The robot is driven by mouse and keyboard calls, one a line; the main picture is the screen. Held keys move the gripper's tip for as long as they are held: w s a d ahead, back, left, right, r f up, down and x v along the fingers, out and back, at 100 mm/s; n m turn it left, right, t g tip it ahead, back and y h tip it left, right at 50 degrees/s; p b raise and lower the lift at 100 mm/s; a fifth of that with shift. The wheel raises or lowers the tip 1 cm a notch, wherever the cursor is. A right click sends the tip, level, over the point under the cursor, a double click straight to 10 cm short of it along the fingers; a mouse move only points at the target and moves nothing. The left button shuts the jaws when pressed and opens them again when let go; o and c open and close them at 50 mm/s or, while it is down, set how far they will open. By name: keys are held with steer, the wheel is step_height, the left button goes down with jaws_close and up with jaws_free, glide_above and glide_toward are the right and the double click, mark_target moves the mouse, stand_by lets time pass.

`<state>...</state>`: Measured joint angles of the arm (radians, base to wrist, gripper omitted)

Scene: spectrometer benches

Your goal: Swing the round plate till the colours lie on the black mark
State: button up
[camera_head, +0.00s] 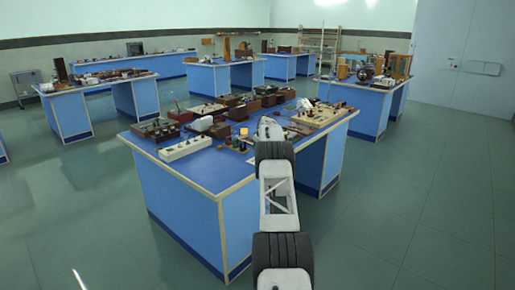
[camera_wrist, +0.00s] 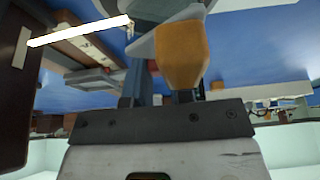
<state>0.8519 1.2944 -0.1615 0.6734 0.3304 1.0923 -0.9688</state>
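My gripper (camera_wrist: 160,85) reaches over the front blue bench in the head view, where its fingers are too small to make out. In the wrist view its dark mount crosses the middle, and an orange block (camera_wrist: 183,52) stands right in front of it, with a pale grey piece beyond. I cannot tell whether the fingers are apart or closed, or whether they touch the block. A small orange-yellow thing (camera_head: 243,131) shows beside the arm's end in the head view. I cannot make out the round plate, its colours or the black mark in either view.
The front blue bench (camera_head: 205,165) carries several instruments and dark boxes. A white strip with knobs (camera_head: 186,148) lies near its left edge. A pale board (camera_head: 322,115) lies at its right. A bright white bar (camera_wrist: 80,30) crosses the wrist view's upper left. Other benches stand behind.

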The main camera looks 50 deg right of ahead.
steer(key=shift+a+n, duration=0.15)
steer(key=shift+n, duration=0.15)
jaws_close()
steer(key=shift+w+a+r+n+y, duration=0.1)
steer(key=shift+a+n+y, duration=0.45)
steer(key=shift+n, duration=0.45)
steer(key=shift+a+n+y, duration=0.55)
steer(key=shift+a+n, duration=0.25)
steer(key=shift+n, duration=0.7)
steer(key=shift+a, duration=0.1)
steer(key=o, duration=0.9)
jaws_free()
steer(key=shift+c, duration=0.2)
steer(key=shift+s+r, duration=0.1)
steer(key=shift+s, duration=0.15)
steer(key=shift+v, duration=3.7)
steer(key=shift+w+r, duration=0.1)
steer(key=shift+w, duration=0.1)
steer(key=shift+g, duration=0.3)
